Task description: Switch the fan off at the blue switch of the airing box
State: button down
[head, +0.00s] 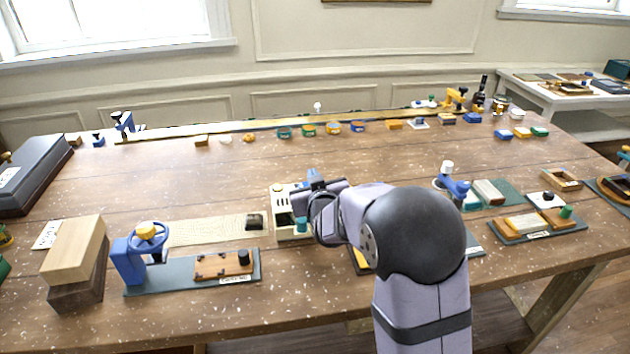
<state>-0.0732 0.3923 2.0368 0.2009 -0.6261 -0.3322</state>
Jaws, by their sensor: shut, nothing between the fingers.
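The airing box appears to be the cream box (281,202) with dark slots in its top, standing mid-table just left of my gripper. My gripper (308,203) is at the right side of this box, over or close beside it, and is shut with nothing in it. A blue part (314,177) shows just behind my gripper; I cannot tell whether it is the switch. A teal part (300,225) shows at the box's front right. My gripper and forearm hide the right part of the box, and I cannot tell whether my fingertips touch it.
A blue handwheel device (130,260) on a grey base and stacked wooden blocks (73,250) stand at the front left. A blue clamp-like device (452,185) stands to the right. Small coloured items line the back. The table (190,180) is clear behind the box.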

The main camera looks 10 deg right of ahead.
aim_at(306, 185)
jog(key=p+x, duration=0.1)
jog(key=x, duration=0.1)
jog(key=shift+w, duration=0.35)
jog(key=shift+w+d+f+p, duration=0.1)
jog(key=shift+w+f+p, duration=0.1)
jog(key=shift+f, duration=0.3)
jog(key=shift+w+d+f+p, duration=0.1)
jog(key=shift+d+f+p, duration=0.05)
jog(key=shift+f, duration=0.3)
jog(key=shift+d+f+p, duration=0.2)
jog(key=shift+f+p, duration=0.1)
jog(key=shift+f, duration=0.85)
jog(key=f+b, duration=0.1)
jog(key=b, duration=0.1)
jog(key=shift+d+f+m+b, duration=0.2)
jog(key=shift+m+b, duration=0.15)
jog(key=shift+m, duration=0.05)
jog(key=shift+r+y, duration=0.25)
jog(key=shift+y, duration=0.05)
jog(key=shift+r+p, duration=0.1)
jog(key=shift+p, duration=0.2)
